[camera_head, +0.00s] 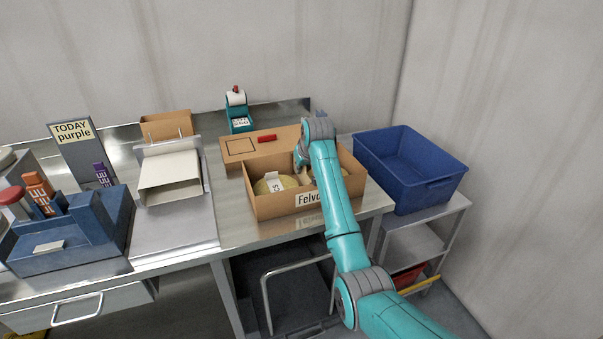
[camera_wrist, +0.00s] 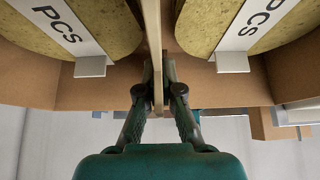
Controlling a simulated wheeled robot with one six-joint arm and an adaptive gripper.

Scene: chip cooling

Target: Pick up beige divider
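The beige divider (camera_wrist: 154,35) stands on edge between two yellowish rounds in the wrist view. My gripper (camera_wrist: 158,75) has one finger on each side of its lower edge, and both fingers appear to touch it. In the head view my gripper (camera_head: 302,160) reaches down into an open cardboard box (camera_head: 262,210) labelled "Felvo…". The divider is hidden there behind my arm. The rounds carry white "PCS" labels, and one round (camera_head: 262,187) shows in the left half of the box.
A beige tray (camera_head: 170,180) and a blue holder (camera_head: 80,245) are to the left. The wall is close behind.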

